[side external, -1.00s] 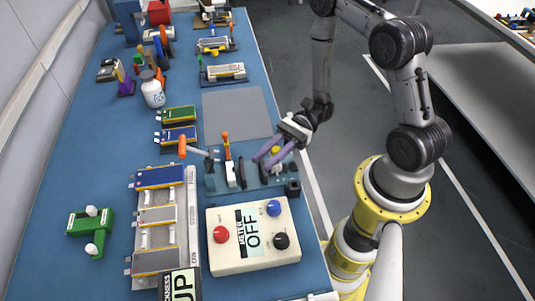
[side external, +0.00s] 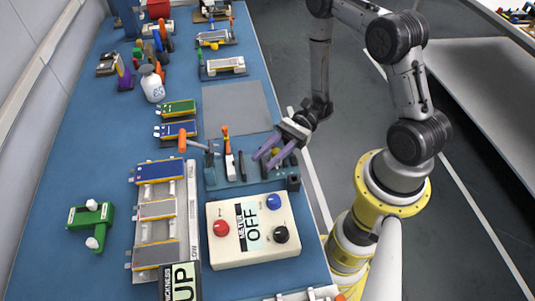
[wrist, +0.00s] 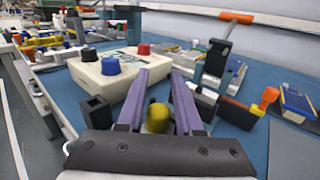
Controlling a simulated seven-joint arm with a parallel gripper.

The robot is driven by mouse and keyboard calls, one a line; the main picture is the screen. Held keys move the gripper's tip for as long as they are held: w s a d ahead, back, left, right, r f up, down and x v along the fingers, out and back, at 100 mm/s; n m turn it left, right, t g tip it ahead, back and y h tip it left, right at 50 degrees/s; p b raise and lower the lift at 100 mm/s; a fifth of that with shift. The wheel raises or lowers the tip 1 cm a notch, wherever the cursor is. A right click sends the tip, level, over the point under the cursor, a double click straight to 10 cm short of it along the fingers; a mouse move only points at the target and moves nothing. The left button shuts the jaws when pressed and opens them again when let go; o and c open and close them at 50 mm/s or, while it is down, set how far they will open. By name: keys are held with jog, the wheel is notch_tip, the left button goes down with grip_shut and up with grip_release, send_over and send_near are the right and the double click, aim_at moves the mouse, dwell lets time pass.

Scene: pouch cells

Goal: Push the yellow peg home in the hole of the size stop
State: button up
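The yellow peg (wrist: 158,118) shows in the wrist view as a rounded yellow top between my gripper's two purple fingers. A small part of the peg (side external: 277,152) shows in the side view, mostly behind the fingers. My gripper (side external: 268,158) is over the right part of a teal fixture (side external: 240,184) and reaches in from the right. In the wrist view my gripper (wrist: 161,74) has its fingers apart, with narrow gaps on both sides of the peg. The peg's shaft and the hole are hidden, so I cannot tell its depth.
A cream box (side external: 254,257) with red, blue and black knobs stands close in front of the fixture. An orange-handled lever (side external: 182,140) and an orange-topped upright (side external: 226,140) stand left of my gripper. The grey mat (side external: 236,108) behind is clear.

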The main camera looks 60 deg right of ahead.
jog(key=shift+o, duration=1.2)
jog(key=shift+w+f, duration=0.1)
jog(key=s+d, duration=0.1)
jog(key=d, duration=1.2)
jog(key=shift+s+d, duration=0.35)
